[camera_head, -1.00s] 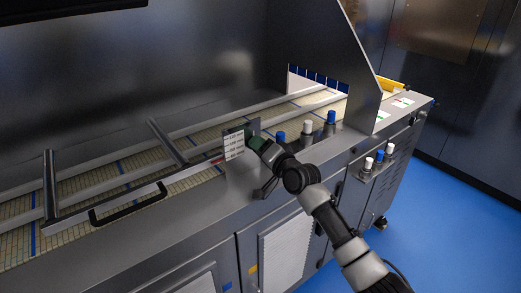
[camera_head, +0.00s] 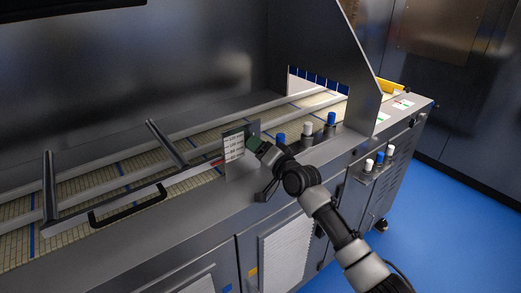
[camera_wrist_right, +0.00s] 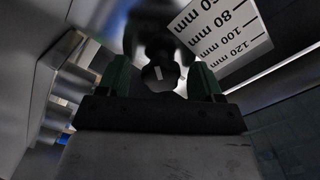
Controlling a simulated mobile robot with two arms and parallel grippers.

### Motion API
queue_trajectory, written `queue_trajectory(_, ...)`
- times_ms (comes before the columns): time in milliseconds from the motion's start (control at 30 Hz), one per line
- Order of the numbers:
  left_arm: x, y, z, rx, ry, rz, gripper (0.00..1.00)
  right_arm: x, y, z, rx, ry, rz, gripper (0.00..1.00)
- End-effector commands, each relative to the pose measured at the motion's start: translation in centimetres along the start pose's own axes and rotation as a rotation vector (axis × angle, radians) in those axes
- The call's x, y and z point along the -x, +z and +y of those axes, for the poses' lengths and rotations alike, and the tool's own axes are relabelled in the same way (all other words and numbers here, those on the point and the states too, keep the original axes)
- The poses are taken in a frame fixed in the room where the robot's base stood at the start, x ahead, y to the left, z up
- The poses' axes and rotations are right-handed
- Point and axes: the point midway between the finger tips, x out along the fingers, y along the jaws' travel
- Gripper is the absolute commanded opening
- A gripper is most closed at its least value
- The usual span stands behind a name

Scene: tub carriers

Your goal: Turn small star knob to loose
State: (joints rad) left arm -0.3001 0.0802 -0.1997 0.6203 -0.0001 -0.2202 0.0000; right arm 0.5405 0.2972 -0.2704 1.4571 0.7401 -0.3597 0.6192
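The small star knob (camera_wrist_right: 160,76) shows in the right wrist view as a dark lobed knob with a short white mark on its face. My right gripper (camera_wrist_right: 161,80) has its two green fingers apart, one on each side of the knob, with a narrow gap visible on both sides. I cannot tell how deep the knob sits between the fingertips. In the head view my right gripper (camera_head: 251,141) is at the white scale plate (camera_head: 234,146) on the guide rail, and the knob is hidden there. My left gripper is not in view.
The scale card (camera_wrist_right: 225,32) with millimetre marks is close beside the right finger. Blue and white capped posts (camera_head: 307,129) stand to the right of my wrist. A black handle (camera_head: 128,207) and rails (camera_head: 110,200) lie left over the tiled conveyor.

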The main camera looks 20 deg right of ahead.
Motion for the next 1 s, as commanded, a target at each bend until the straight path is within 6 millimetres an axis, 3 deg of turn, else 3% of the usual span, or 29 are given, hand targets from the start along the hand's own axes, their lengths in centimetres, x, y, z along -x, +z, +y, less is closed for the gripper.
queue_trajectory(267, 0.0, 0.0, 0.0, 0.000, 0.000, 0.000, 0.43, 0.5, 0.0, 0.0, -0.001, -0.001, 0.002, 0.66)
queue_trajectory(800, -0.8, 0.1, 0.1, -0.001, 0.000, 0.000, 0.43, 9.3, 0.0, 0.1, 0.001, 0.001, 0.001, 0.66)
queue_trajectory(1000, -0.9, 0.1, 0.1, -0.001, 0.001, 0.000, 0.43, 10.7, 0.0, 0.0, 0.000, 0.000, 0.000, 0.66)
